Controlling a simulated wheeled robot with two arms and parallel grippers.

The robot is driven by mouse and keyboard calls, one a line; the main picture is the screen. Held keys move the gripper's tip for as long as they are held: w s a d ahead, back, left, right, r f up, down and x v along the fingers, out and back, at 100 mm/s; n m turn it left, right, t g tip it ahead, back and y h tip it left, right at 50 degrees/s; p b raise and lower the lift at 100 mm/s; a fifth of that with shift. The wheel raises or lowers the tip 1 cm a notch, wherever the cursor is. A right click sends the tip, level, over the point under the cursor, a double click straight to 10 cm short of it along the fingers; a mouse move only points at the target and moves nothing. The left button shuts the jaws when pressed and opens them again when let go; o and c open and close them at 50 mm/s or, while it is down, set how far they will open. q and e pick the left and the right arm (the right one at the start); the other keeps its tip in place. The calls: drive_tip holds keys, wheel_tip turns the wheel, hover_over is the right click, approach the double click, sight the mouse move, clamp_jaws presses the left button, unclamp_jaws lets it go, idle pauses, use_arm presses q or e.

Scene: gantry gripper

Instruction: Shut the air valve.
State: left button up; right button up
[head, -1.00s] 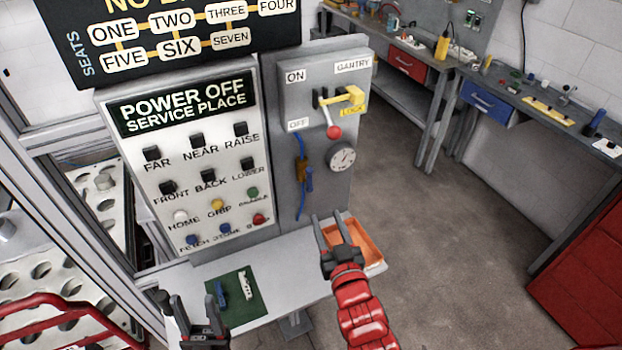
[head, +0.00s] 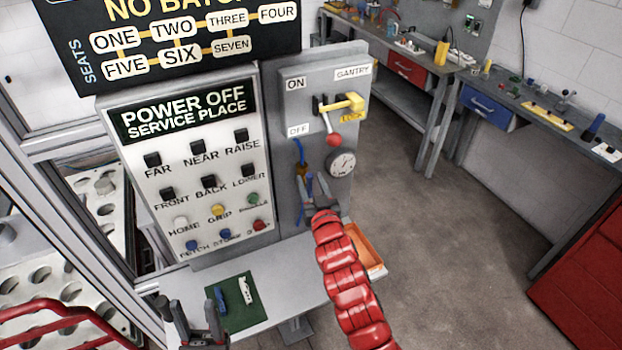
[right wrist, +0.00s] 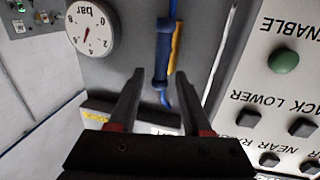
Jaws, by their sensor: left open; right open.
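My left gripper (head: 187,304) is open and empty, low by the shelf.
A round gauge (head: 342,163) sits right of the valve, below a red-knobbed switch lever (head: 333,140) with a yellow lock piece (head: 350,103). The button panel (head: 130,160) is at left. Below are a shelf (head: 285,275), green mat (head: 250,318) and orange tray (head: 370,250).

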drive_tip(key=shift+w, duration=0.1)
clamp_jaws()
idle(0.4)
drive_tip(key=d+m+g+y+b, duration=0.1)
drive_tip(key=m+b, duration=0.2)
drive_tip(key=m, duration=0.2)
drive_tip(key=d+f+m+g+b, duration=0.1)
drive_tip(key=m+b, duration=0.3)
drive_tip(key=m, duration=0.1)
drive_tip(key=w+f+m+g+y+b, duration=0.1)
drive_tip(key=m+b, duration=0.2)
drive_tip(key=m, duration=0.2)
drive_tip(key=shift+d+f+m+y+b, duration=0.2)
drive_tip(key=shift+d+m+y+b, duration=0.1)
drive_tip(key=shift+d+b, duration=0.1)
idle(0.7)
